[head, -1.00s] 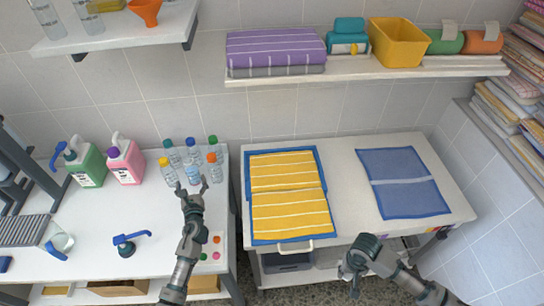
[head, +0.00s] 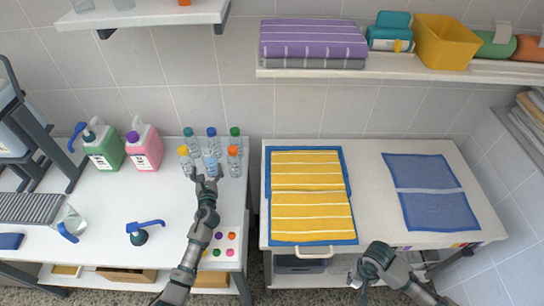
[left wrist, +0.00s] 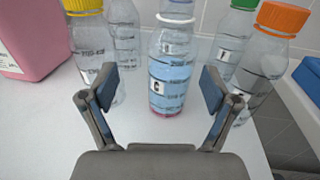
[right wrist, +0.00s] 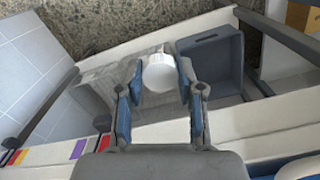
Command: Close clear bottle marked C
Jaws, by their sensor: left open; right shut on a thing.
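The clear bottle marked C (left wrist: 170,75) stands upright on the white table in the left wrist view, with bluish contents and a pink bottom. I see no cap on its neck. In the head view it is at the front of the bottle group (head: 210,164). My left gripper (left wrist: 158,88) is open, its fingers to either side of the bottle and apart from it; it also shows in the head view (head: 205,181). My right gripper (right wrist: 157,95) is shut on a white cap (right wrist: 159,72), held in front of the right-hand table. In the head view the cap is hidden.
Yellow-capped (left wrist: 95,55) and orange-capped (left wrist: 262,60) bottles stand close on either side, with others behind. Green (head: 105,150) and pink (head: 143,150) jugs stand to the left. A yellow striped towel (head: 310,200) lies on the right-hand table. A grey bin (right wrist: 212,65) is below.

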